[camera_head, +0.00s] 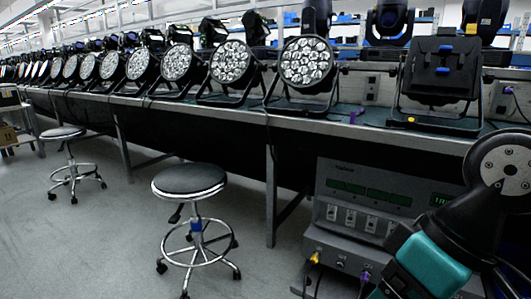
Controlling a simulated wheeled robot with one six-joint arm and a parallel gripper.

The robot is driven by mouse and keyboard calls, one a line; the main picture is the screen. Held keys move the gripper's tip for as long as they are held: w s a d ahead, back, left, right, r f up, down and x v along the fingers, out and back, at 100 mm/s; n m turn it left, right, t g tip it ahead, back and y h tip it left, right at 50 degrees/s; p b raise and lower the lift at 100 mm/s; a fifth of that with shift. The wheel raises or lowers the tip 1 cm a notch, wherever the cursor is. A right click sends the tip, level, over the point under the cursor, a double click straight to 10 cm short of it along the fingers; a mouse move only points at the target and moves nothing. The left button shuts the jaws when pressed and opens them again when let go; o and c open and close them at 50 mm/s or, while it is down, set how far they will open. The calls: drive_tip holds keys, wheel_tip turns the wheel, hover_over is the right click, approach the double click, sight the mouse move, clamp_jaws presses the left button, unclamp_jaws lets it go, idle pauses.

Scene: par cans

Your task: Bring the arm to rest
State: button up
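Part of my arm (435,262) shows at the lower right, with a black and teal section and a round grey joint cap. It is in front of the bench and the equipment below it. The fingers of my gripper are not seen, so whether they are open or shut is hidden. A long row of black par cans stands on the bench; the nearest lit-faced par can (308,66) is at the upper middle. A par can turned away (440,70) stands at the upper right.
The long bench (345,116) runs from the right into the far left. A round stool (189,181) stands before it, with a second stool (63,133) farther left. A grey test unit (350,215) sits under the bench beside my arm.

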wheel_tip(320, 180, up, 38)
drive_tip(key=s+p, duration=0.2)
drive_tip(key=p, duration=3.6)
drive_tip(key=shift+d+r, duration=0.15)
drive_tip(key=shift+d, duration=0.1)
